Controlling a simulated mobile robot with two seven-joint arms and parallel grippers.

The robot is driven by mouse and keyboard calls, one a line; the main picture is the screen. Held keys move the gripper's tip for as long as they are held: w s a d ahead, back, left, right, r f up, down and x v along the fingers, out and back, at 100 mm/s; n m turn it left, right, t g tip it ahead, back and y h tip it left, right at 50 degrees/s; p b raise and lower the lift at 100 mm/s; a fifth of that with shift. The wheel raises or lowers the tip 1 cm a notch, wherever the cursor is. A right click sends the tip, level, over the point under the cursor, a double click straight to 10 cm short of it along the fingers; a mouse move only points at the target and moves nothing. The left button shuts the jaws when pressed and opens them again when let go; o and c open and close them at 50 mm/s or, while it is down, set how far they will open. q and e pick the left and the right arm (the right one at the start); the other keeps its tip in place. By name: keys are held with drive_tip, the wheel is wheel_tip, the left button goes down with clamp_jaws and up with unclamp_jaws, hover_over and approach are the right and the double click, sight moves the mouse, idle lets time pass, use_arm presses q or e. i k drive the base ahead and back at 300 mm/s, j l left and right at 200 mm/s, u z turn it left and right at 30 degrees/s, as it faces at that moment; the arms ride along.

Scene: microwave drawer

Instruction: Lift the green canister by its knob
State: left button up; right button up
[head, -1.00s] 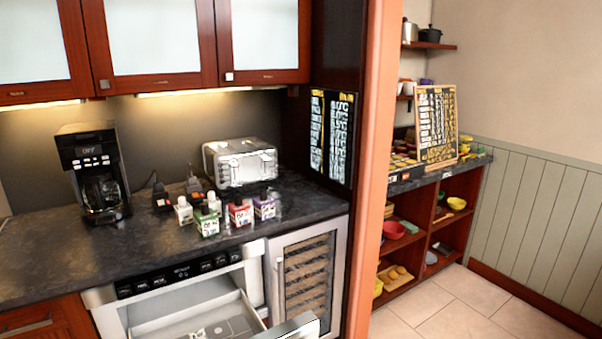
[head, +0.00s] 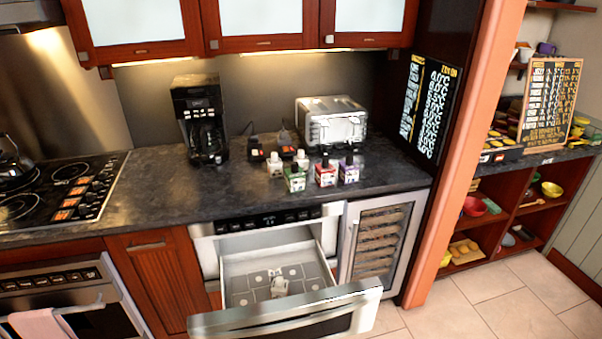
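A small green canister (head: 295,181) with a dark knob on top stands on the dark countertop (head: 240,192), above the open microwave drawer. A red canister (head: 325,175) and a purple canister (head: 348,172) of the same kind stand just right of it. Neither of my grippers shows in the head view.
The microwave drawer (head: 290,318) is pulled out below the counter, with a small pale object (head: 279,285) inside. A coffee maker (head: 200,120) and a toaster (head: 331,123) stand behind. A cooktop (head: 60,185) is at left; the counter between it and the canisters is clear.

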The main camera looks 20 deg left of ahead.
sight(295, 177)
drive_tip(key=i+l+z, duration=0.25)
drive_tip(key=z, duration=0.2)
drive_tip(key=i+l+z, duration=0.2)
drive_tip(key=z, duration=0.2)
drive_tip(key=i+z, duration=0.45)
drive_tip(key=i+l+u, duration=0.25)
drive_tip(key=i, duration=0.25)
drive_tip(key=i+l+u, duration=0.15)
drive_tip(key=i+u, duration=0.15)
drive_tip(key=i, duration=0.15)
